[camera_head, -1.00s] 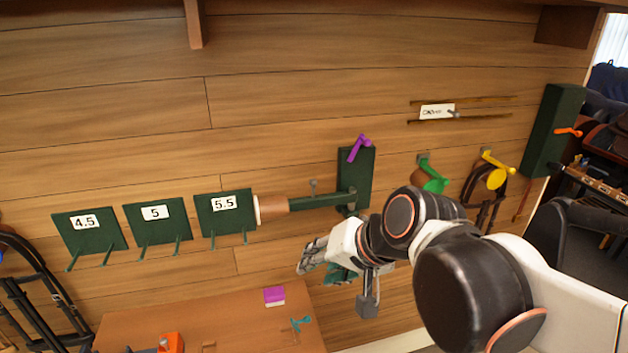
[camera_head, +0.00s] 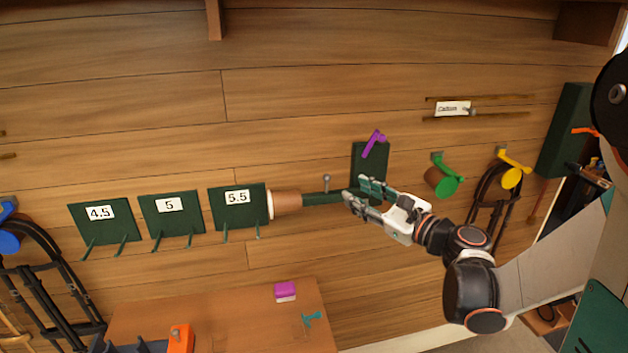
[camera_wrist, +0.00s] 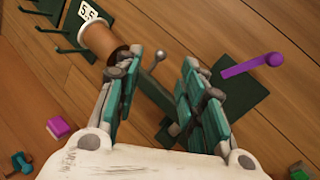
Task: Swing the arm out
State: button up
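The wall-mounted arm is a dark green bar (camera_head: 318,198) with a brown and cream roller (camera_head: 286,204) at its left end and a small grey knob (camera_head: 326,180) on it. It lies along the wall, its right end at a green plate (camera_head: 369,160) with a purple lever (camera_head: 374,142). My gripper (camera_head: 358,190) is open and empty in front of the plate, right of the knob. In the wrist view, the bar (camera_wrist: 154,91) and knob (camera_wrist: 159,57) appear between my spread fingers (camera_wrist: 162,62); contact cannot be told. The bar's right end is partly hidden by my fingers.
Green panels marked 4.5 (camera_head: 101,215), 5 (camera_head: 170,210) and 5.5 (camera_head: 238,205) with pegs hang left of the roller. A wooden table (camera_head: 240,318) below holds a purple block (camera_head: 285,291) and an orange item (camera_head: 180,338).

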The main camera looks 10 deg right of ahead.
aim_at(329, 179)
jog(key=shift+h, duration=0.3)
jog(key=x, duration=0.4)
jog(key=b+x, duration=0.1)
jog(key=x, duration=0.3)
jog(key=f+b+x, duration=0.1)
jog(key=x, duration=0.3)
jog(key=shift+w+d, duration=0.1)
jog(key=shift+w, duration=0.4)
grip_shut()
